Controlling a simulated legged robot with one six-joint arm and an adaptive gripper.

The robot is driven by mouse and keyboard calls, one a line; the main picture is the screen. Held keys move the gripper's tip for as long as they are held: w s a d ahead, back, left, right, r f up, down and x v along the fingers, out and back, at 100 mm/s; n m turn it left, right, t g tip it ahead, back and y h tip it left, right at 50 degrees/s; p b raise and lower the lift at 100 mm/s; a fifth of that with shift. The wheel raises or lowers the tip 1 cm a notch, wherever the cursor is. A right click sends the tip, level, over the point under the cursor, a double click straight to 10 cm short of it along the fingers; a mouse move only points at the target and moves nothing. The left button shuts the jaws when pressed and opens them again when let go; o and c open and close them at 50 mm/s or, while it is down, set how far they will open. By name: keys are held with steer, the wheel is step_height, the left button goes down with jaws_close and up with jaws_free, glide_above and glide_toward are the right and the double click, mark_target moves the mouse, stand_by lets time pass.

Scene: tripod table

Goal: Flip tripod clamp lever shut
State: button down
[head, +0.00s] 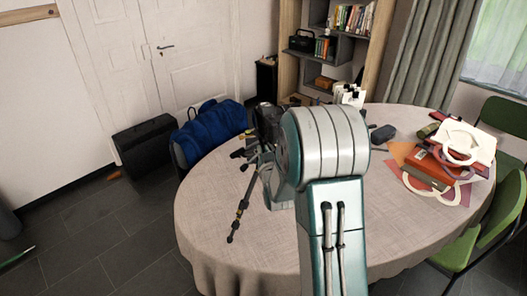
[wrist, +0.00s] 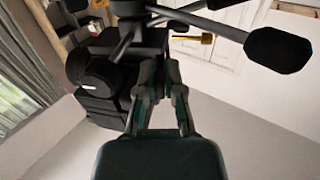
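The tripod (head: 241,208) is on the table's left side in the head view. In the wrist view, dark tripod parts (wrist: 140,40) fill the upper middle, with bars and black knobs spreading out, one large at the upper right. I cannot tell which part is the clamp lever or how it stands. My gripper (wrist: 160,68) points up at these parts. Its fingertips are a narrow gap apart, close to or touching the tripod. My gripper is hidden in the head view.
The round table (head: 225,262) has a beige cloth, bare at the front. Red books (head: 432,170) and papers lie on its right side. A blue bag (head: 210,132) stands behind its left edge. Green chairs (head: 490,230) stand at the right, and a black case (head: 146,146) by the wall.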

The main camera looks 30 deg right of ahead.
steer(key=shift+a, duration=0.15)
steer(key=shift+m+h, duration=0.4)
steer(key=shift+h, duration=0.1)
steer(key=shift+a, duration=0.1)
steer(key=w+a+m+g+h, duration=0.1)
steer(key=m+g+h, duration=0.3)
steer(key=w+a+m+g+h, duration=0.1)
steer(key=m+g+h, duration=0.3)
steer(key=g, duration=0.1)
steer(key=w+a+m+g+h, duration=0.1)
steer(key=w+m+g+h, duration=0.1)
steer(key=m+g+h, duration=0.1)
steer(key=shift+a+m+g+h, duration=0.2)
steer(key=shift+m+g+h, duration=0.25)
steer(key=shift+g, duration=0.25)
steer(key=shift+w+m+g+h, duration=0.15)
steer(key=shift+w+m+g, duration=0.2)
steer(key=shift+m+g, duration=0.7)
steer(key=shift+w+m+g+h, duration=0.1)
steer(key=shift+w+m+g, duration=0.35)
steer(key=shift+g, duration=1)
steer(key=shift+r+m+g, duration=0.1)
steer(key=shift+m+g, duration=0.2)
steer(key=shift+m, duration=0.05)
